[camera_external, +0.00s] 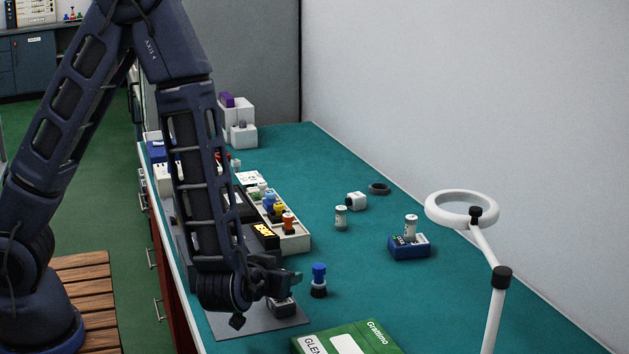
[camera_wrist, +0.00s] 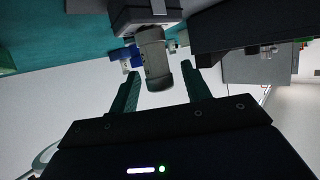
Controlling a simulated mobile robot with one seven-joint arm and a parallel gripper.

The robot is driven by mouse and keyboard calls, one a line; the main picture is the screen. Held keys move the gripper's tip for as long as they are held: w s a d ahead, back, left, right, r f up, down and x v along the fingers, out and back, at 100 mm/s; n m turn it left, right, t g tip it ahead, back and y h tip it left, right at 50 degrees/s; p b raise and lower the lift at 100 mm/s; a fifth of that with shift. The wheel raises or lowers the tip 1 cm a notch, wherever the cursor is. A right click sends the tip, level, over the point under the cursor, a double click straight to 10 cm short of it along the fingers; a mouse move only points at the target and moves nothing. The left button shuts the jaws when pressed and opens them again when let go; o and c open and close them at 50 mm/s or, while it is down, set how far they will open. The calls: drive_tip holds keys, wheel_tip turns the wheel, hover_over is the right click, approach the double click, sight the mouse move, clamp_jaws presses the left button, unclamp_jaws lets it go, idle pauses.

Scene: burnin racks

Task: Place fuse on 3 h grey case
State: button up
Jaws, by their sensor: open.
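In the wrist view a pale cylindrical fuse (camera_wrist: 155,58) with grey ends projects from a dark grey case (camera_wrist: 140,17), as if seated in it. My gripper (camera_wrist: 160,77) is open, with one finger on each side of the fuse's free end; a gap shows at the left finger, and contact at the right is unclear. In the external view the grey case (camera_external: 283,308) sits on a grey mat (camera_external: 238,322) just below my gripper (camera_external: 291,280); the fuse there is hidden. The case's label is not readable.
A blue case (camera_external: 409,250) holds another fuse (camera_external: 411,227). A fuse (camera_external: 341,218) stands on the teal bench. A blue-topped peg (camera_external: 319,281) is close right of my gripper. A tray (camera_external: 296,243) of coloured pieces, green box (camera_external: 350,340) and ring lamp (camera_external: 438,211) surround.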

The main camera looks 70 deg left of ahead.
drive_tip(key=v, duration=1.2)
drive_tip(key=w+d+r+m+t+h, duration=0.2)
drive_tip(key=w+r+h, duration=0.45)
drive_tip(key=r, duration=0.25)
drive_tip(key=s+r+m+g+h, duration=0.1)
drive_tip(key=s+r+m+h, duration=0.25)
drive_tip(key=r+h, duration=0.35)
drive_tip(key=s+a+r+m+g+y, duration=0.1)
drive_tip(key=s+a+r+g+y, duration=0.1)
drive_tip(key=s+a, duration=0.6)
drive_tip(key=s+a+r+m+g+y, duration=0.2)
drive_tip(key=s+a+r+g, duration=0.2)
drive_tip(key=s+a, duration=0.5)
drive_tip(key=s+r, duration=0.1)
drive_tip(key=s, duration=0.3)
drive_tip(key=shift+s, duration=0.3)
